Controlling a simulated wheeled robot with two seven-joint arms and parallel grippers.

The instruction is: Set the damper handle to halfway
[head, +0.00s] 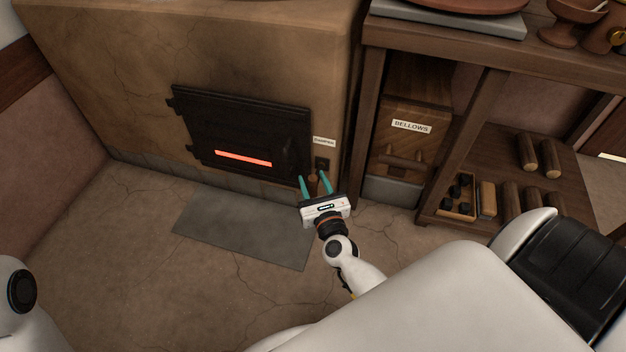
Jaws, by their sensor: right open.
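The damper handle (312,183) looks like a small wooden knob low on the clay oven's right front edge, below a small dark plate (322,164) and a white label (324,141). My right gripper (315,184) has its two teal fingers apart, pointing at the oven front. The handle shows between the fingers; I cannot tell whether they touch it. The gripper hides part of the handle's lower area, so its exact setting cannot be read. My left gripper is out of view.
The oven (270,50) has a black iron door (245,130) with a glowing red slot, just left of the handle. A grey floor plate (245,230) lies in front. To the right stand a wooden bellows box (410,150) and a shelf (560,160) with logs. The floor at left is clear.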

